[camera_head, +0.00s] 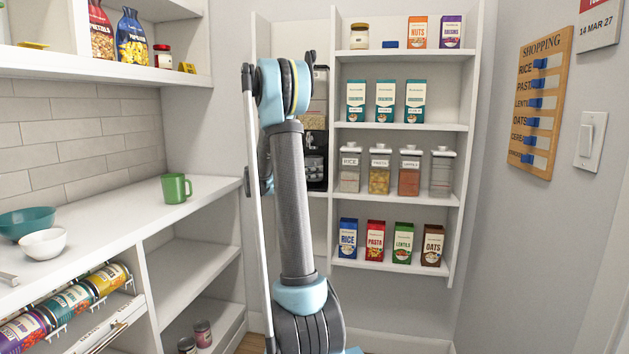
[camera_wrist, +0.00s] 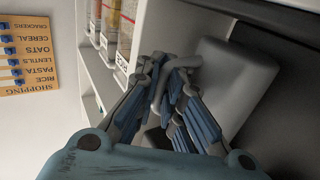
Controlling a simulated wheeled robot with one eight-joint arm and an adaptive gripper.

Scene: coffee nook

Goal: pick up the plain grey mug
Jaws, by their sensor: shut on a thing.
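In the wrist view a plain grey mug (camera_wrist: 240,83) lies to the right of my gripper (camera_wrist: 166,80). The view is turned, so the mug appears on its side. My gripper's blue-padded fingers are shut on the mug's grey handle. Part of the handle shows between the fingers, and the fingers hide the rest. In the head view my arm hides the grey mug and my gripper.
A dark coffee machine (camera_head: 316,135) stands partly behind my arm, left of shelves with jars and boxes (camera_head: 385,97). A green mug (camera_head: 176,188), a teal bowl (camera_head: 27,221) and a white bowl (camera_head: 43,243) stand on the left counter (camera_head: 115,222).

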